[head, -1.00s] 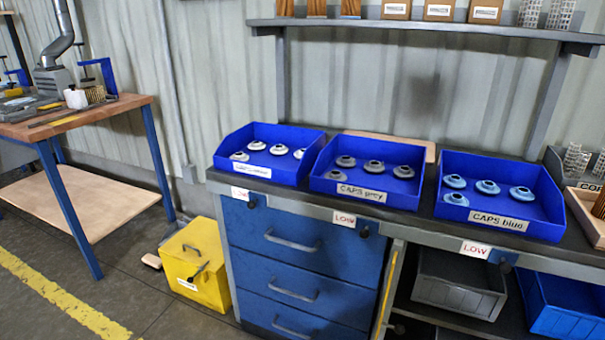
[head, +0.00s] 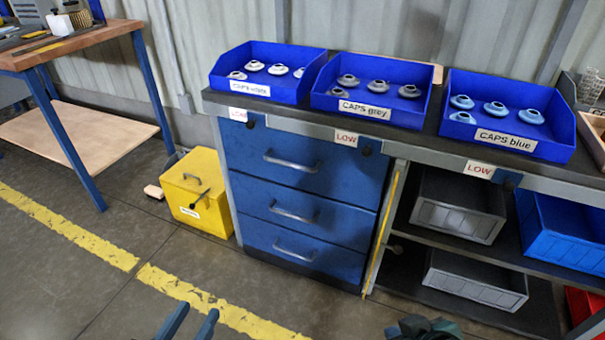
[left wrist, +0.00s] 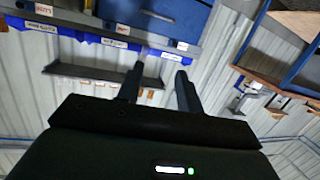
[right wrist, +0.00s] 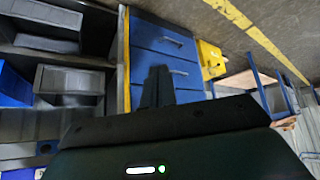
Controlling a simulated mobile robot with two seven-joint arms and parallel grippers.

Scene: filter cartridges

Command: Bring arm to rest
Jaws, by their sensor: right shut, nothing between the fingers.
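My left gripper (head: 192,322) shows at the bottom edge of the head view, over the floor. Its two fingers stand apart with nothing between them, as the left wrist view also shows (left wrist: 160,85). My right gripper (head: 425,328) shows as a dark shape at the bottom edge, right of the left one. In the right wrist view its fingers (right wrist: 157,85) are together, with nothing held. Both grippers are in front of the bench and clear of the bins. Most of both arms is out of view.
The bench carries blue bins of white caps (head: 222,92), grey caps (head: 325,101) and blue caps (head: 452,131). Below are blue drawers (head: 290,165) and grey crates (head: 475,290). A yellow box (head: 196,192) stands on the floor beside a wooden-topped table (head: 90,45). The floor in front is open.

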